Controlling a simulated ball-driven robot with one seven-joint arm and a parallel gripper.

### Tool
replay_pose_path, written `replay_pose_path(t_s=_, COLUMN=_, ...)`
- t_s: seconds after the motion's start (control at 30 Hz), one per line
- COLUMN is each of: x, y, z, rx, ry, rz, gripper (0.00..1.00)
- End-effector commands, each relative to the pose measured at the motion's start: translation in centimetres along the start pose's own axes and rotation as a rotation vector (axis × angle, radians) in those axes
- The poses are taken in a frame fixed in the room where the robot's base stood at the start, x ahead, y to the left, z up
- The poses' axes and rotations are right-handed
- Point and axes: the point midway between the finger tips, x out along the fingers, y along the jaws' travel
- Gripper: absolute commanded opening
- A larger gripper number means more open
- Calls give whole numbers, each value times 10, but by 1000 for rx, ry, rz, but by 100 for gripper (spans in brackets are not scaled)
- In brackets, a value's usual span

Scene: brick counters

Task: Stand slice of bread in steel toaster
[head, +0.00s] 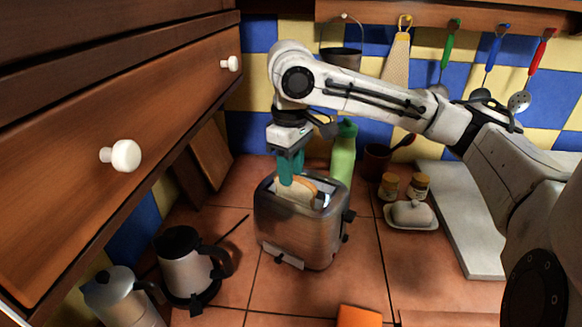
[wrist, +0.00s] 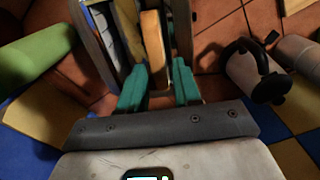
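The steel toaster (head: 300,236) stands upright on the tiled counter. The slice of bread (head: 297,191) stands on edge in its top opening, its upper part showing above the rim and its lower part hidden inside. My gripper (head: 290,168) points down just over the bread. In the wrist view, the teal fingers of my gripper (wrist: 160,77) are apart, with the bread (wrist: 154,38) between and beyond their tips. A dark gap shows between the bread and the right finger. Contact on the left side is unclear. The toaster (wrist: 98,40) also shows there.
A green bottle (head: 343,155) stands close behind the toaster. A kettle (head: 188,263) and a metal pot (head: 122,297) stand at the front left. A butter dish (head: 411,215) and two jars sit to the right. A drawer (head: 120,180) overhangs the left side.

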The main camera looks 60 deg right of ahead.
Motion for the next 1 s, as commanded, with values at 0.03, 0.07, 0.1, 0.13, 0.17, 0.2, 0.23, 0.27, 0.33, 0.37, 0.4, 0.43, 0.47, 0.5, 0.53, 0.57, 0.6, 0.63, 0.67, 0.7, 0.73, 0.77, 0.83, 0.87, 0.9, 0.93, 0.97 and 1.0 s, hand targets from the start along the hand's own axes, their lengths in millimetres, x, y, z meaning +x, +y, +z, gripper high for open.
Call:
replay_pose_path(t_s=0.03, x=0, y=0, z=0, rx=0, ry=0, rz=0, gripper=38)
replay_pose_path(t_s=0.07, x=0, y=0, z=0, rx=0, ry=0, rz=0, gripper=41)
replay_pose_path(t_s=0.1, x=0, y=0, z=0, rx=0, ry=0, rz=0, gripper=44)
replay_pose_path(t_s=0.13, x=0, y=0, z=0, rx=0, ry=0, rz=0, gripper=46)
replay_pose_path(t_s=0.17, x=0, y=0, z=0, rx=0, ry=0, rz=0, gripper=46)
replay_pose_path(t_s=0.2, x=0, y=0, z=0, rx=0, ry=0, rz=0, gripper=46)
replay_pose_path(t_s=0.23, x=0, y=0, z=0, rx=0, ry=0, rz=0, gripper=46)
replay_pose_path(t_s=0.27, x=0, y=0, z=0, rx=0, ry=0, rz=0, gripper=46)
replay_pose_path(t_s=0.33, x=0, y=0, z=0, rx=0, ry=0, rz=0, gripper=46)
replay_pose_path(t_s=0.37, x=-1, y=0, z=0, rx=0, ry=0, rz=0, gripper=46)
replay_pose_path(t_s=0.4, x=-2, y=0, z=0, rx=0, ry=0, rz=0, gripper=46)
replay_pose_path(t_s=0.43, x=-4, y=0, z=0, rx=0, ry=1, rz=0, gripper=46)
replay_pose_path(t_s=0.47, x=-6, y=0, z=0, rx=0, ry=1, rz=0, gripper=46)
replay_pose_path(t_s=0.5, x=-11, y=0, z=-1, rx=1, ry=2, rz=1, gripper=46)
replay_pose_path(t_s=0.53, x=-15, y=0, z=-1, rx=1, ry=2, rz=1, gripper=46)
replay_pose_path(t_s=0.57, x=-20, y=0, z=0, rx=1, ry=1, rz=1, gripper=46)
replay_pose_path(t_s=0.6, x=-27, y=0, z=-1, rx=1, ry=3, rz=1, gripper=46)
replay_pose_path(t_s=0.63, x=-33, y=0, z=-1, rx=1, ry=3, rz=2, gripper=46)
replay_pose_path(t_s=0.67, x=-39, y=0, z=-1, rx=1, ry=2, rz=2, gripper=46)
replay_pose_path(t_s=0.7, x=-47, y=0, z=-1, rx=1, ry=3, rz=2, gripper=46)
replay_pose_path(t_s=0.73, x=-53, y=0, z=-1, rx=0, ry=3, rz=1, gripper=46)
replay_pose_path(t_s=0.77, x=-59, y=0, z=-1, rx=-1, ry=2, rz=1, gripper=46)
replay_pose_path(t_s=0.83, x=-72, y=0, z=-1, rx=0, ry=2, rz=1, gripper=46)
replay_pose_path(t_s=0.87, x=-77, y=0, z=-1, rx=0, ry=2, rz=2, gripper=46)
replay_pose_path(t_s=0.9, x=-83, y=0, z=-1, rx=-1, ry=1, rz=1, gripper=46)
replay_pose_path(t_s=0.93, x=-88, y=0, z=-1, rx=0, ry=1, rz=1, gripper=46)
replay_pose_path(t_s=0.97, x=-92, y=0, z=-1, rx=0, ry=2, rz=2, gripper=46)
replay_pose_path(t_s=1.0, x=-96, y=0, z=-1, rx=0, ry=1, rz=2, gripper=46)
